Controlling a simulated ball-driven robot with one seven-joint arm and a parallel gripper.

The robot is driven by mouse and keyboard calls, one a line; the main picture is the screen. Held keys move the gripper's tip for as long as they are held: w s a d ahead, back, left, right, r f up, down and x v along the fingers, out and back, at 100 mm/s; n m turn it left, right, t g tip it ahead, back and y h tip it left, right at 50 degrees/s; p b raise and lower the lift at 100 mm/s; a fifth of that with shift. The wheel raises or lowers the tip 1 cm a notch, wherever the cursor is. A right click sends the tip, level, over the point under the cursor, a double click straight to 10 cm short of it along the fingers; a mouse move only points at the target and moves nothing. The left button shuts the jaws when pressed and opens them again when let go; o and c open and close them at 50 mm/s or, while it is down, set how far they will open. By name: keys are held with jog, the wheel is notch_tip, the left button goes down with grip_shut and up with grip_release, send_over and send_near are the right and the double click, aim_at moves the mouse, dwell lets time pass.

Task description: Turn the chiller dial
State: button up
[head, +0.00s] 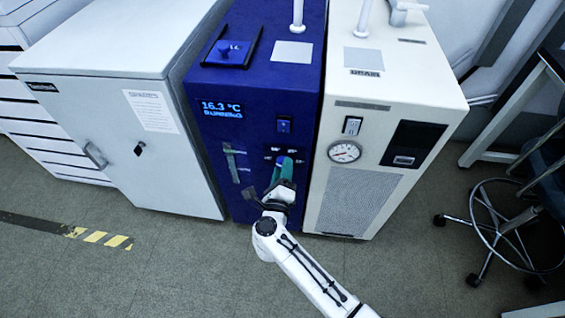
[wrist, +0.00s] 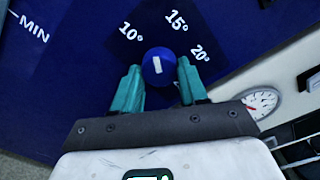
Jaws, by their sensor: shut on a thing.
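The chiller (head: 240,100) is the blue cabinet in the middle of the head view. Its display (head: 221,108) reads 16.3 °C with a line like "RUNNING" below. The dial is a round blue knob with a white pointer mark (wrist: 158,66) in the wrist view, below printed 10°, 15° and 20° marks. The pointer mark stands near upright in that view, roughly toward the space between 10° and 15°. My gripper (head: 283,168) is at the chiller's front. Its teal fingers stand on both sides of the dial in the wrist view (wrist: 158,80), shut on it.
A grey cabinet (head: 140,140) stands left of the chiller. A cream unit (head: 385,110) with a gauge (head: 344,151) stands close on the right. A wheeled stool (head: 510,230) is at the far right. The floor in front is open, with striped tape (head: 98,237) at left.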

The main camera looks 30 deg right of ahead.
jog(key=shift+n+p, duration=2.05)
jog(key=shift+n, duration=0.85)
jog(key=o, duration=1.1)
jog(key=shift+c, duration=0.2)
jog(key=p+v, duration=0.1)
jog(key=v, duration=1)
jog(key=shift+w, duration=0.1)
